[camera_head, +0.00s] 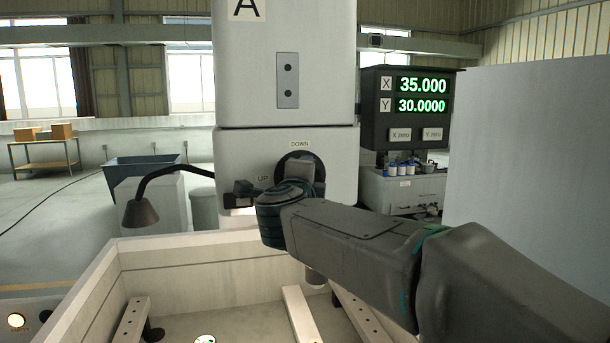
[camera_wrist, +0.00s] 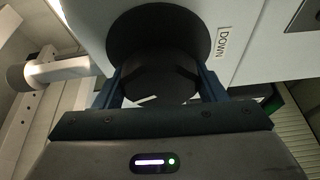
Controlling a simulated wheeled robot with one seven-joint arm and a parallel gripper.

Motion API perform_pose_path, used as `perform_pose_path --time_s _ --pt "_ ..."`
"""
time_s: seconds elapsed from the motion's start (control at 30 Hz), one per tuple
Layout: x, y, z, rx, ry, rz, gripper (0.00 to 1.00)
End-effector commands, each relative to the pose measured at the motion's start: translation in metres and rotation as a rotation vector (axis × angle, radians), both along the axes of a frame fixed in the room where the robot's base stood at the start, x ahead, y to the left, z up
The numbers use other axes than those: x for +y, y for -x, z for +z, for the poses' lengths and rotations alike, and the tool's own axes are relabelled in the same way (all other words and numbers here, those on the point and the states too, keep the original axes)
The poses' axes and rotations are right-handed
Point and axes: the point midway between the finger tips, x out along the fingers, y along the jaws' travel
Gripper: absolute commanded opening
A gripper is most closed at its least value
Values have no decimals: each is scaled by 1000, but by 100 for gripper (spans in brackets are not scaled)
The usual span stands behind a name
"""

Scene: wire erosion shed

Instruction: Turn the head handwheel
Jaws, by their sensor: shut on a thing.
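The head handwheel (camera_head: 300,165) is a dark round wheel on the front of the pale machine head, between the "UP" and "DOWN" labels. My arm and gripper cover its lower part in the head view. In the wrist view the dark handwheel (camera_wrist: 158,38) fills the upper middle, with its hub between my two fingers. My gripper (camera_wrist: 160,88) is shut on the handwheel, one finger on each side. The "DOWN" label (camera_wrist: 223,42) shows to the right of the wheel there.
A black lamp (camera_head: 141,212) on a bent arm hangs left of the head. A large grey panel (camera_head: 530,150) stands at right.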

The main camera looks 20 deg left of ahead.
Motion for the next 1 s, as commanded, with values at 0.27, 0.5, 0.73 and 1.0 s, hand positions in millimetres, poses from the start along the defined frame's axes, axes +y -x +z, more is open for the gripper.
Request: perform_pose_path --time_s 0.27,0.5,0.73,1.0 --pt "0 0 -1 25 -40 0 42" --pt "0 0 -1 27 -41 1 42" --pt "0 0 -1 26 -41 1 87" --pt "0 1 0 25 -41 1 87"
